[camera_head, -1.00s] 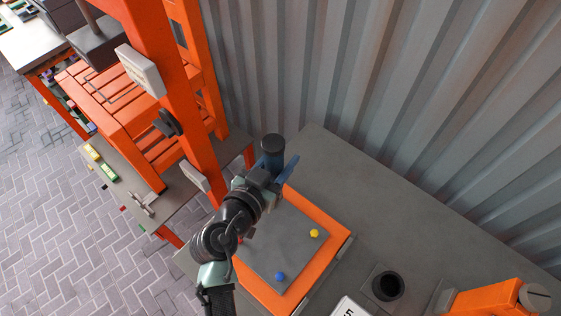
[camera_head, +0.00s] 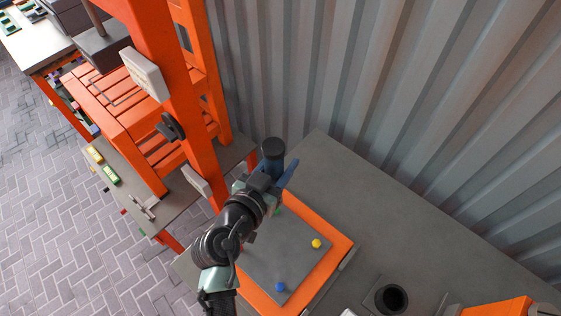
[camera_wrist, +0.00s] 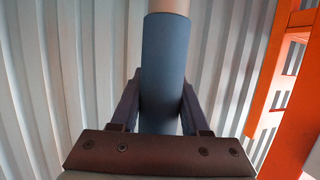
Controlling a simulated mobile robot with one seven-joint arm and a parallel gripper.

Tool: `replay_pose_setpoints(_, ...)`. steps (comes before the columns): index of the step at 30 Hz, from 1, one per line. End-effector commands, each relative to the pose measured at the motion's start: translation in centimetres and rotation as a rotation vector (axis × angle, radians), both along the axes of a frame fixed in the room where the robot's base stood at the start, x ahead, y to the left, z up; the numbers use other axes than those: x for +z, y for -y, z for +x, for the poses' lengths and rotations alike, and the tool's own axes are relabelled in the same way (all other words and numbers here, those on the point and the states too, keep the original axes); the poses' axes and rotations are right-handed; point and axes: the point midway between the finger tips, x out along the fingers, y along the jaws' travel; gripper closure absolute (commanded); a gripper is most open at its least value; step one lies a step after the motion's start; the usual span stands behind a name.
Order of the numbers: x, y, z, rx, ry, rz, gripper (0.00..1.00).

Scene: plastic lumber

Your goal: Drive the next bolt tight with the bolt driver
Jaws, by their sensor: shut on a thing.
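My gripper (camera_head: 276,176) is shut on the bolt driver (camera_head: 273,158), a dark blue cylinder with a black top, at the far corner of the plate. In the wrist view the driver's blue grip (camera_wrist: 165,65) stands upright between the two fingers, with a paler section above it. The grey plate (camera_head: 285,255) lies in an orange frame on the bench. A yellow bolt (camera_head: 316,244) and a blue bolt (camera_head: 280,286) show on it. A bit of green (camera_head: 278,210) shows beside my gripper, and a little red at the plate's left edge. The driver's lower tip is hidden.
A black round holder (camera_head: 391,299) stands on the grey bench (camera_head: 400,240), right of the plate. An orange post (camera_head: 180,110) and slatted orange rack (camera_head: 110,100) stand close to the left. A corrugated wall (camera_head: 380,90) runs behind. The bench right of the frame is mostly clear.

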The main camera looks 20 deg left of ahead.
Motion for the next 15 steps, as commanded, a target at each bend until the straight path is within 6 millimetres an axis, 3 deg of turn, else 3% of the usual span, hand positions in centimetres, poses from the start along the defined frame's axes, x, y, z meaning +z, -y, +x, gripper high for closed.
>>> replay_pose_setpoints(15, -3.7, 0.0, 0.1, 0.001, 0.005, 0.001, 1.00)
